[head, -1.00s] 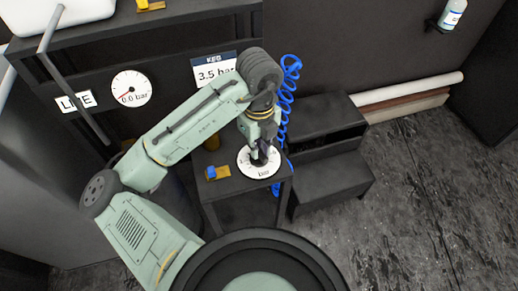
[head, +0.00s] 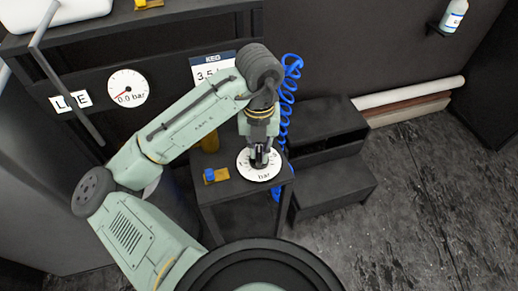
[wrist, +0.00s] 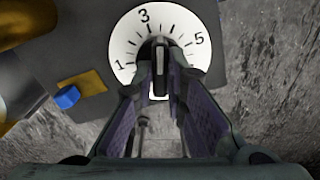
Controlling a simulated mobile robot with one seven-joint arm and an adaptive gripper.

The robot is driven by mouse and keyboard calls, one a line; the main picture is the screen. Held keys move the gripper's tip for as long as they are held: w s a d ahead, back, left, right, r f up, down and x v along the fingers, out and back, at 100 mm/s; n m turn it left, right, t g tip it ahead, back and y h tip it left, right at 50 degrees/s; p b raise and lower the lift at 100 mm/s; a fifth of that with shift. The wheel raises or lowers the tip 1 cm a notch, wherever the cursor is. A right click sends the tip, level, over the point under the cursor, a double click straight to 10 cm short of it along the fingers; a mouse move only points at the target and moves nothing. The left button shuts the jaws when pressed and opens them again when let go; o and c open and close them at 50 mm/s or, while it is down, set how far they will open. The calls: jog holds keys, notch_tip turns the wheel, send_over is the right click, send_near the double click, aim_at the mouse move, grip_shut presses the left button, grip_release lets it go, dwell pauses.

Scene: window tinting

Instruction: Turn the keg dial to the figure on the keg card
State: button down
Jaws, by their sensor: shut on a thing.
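The keg dial (head: 250,174) is a white disc marked "bar", lying on a small dark stand. In the wrist view the dial face (wrist: 121,47) shows 1, 3 and 5, with tick marks between. My gripper (wrist: 160,78) points down over the dial and is shut on its dark centre knob (wrist: 160,52). The fingers hide the lower part of the face. The knob's exact pointing is hard to read, but it appears to face up the picture, just right of the 3. The keg card (head: 203,73), headed KEG, shows 3.5, with its right side behind my arm.
A round gauge (head: 128,88) reads 0.0 bar beside a LINE label (head: 71,101). A blue block on a yellow-brown piece (head: 216,175) sits left of the dial. A blue coiled hose (head: 289,85) hangs behind the stand; dark steps (head: 330,180) stand to its right.

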aim_at(259, 154)
dwell(0.5)
jog(key=c, duration=1.6)
grip_release()
notch_tip(259, 154, up, 12)
